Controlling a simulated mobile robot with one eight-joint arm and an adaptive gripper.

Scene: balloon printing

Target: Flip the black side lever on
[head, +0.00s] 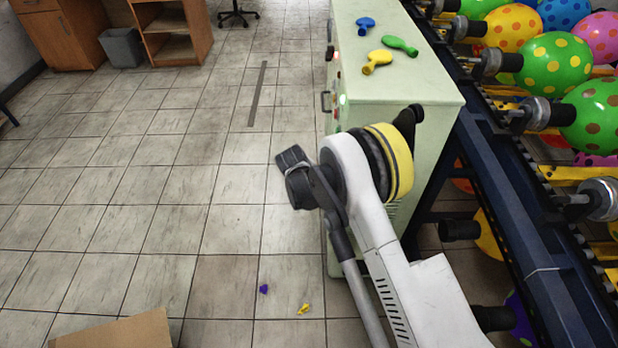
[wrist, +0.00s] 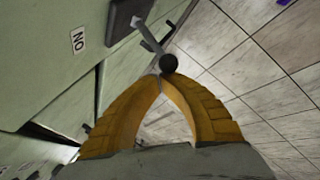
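The side lever shows in the wrist view as a thin grey rod (wrist: 149,37) with a round black knob (wrist: 168,64) at its end. The rod sticks out beside a dark block (wrist: 126,20) on the pale green cabinet (wrist: 45,70). My gripper (wrist: 160,80) has two yellow fingers whose tips meet just below the knob in the picture. It looks shut with nothing between the fingers. I cannot tell whether the tips touch the knob. In the head view the cabinet (head: 440,80) stands behind my arm, and I cannot make out the lever or fingertips there.
A label (wrist: 78,41) on the cabinet reads "NO" as seen. Several deflated balloons, one green (head: 400,46), lie on the cabinet top. A dark blue rack (head: 510,190) with inflated balloons runs along the right. A cardboard piece (head: 115,333) lies front left. The tiled floor at left is mostly clear.

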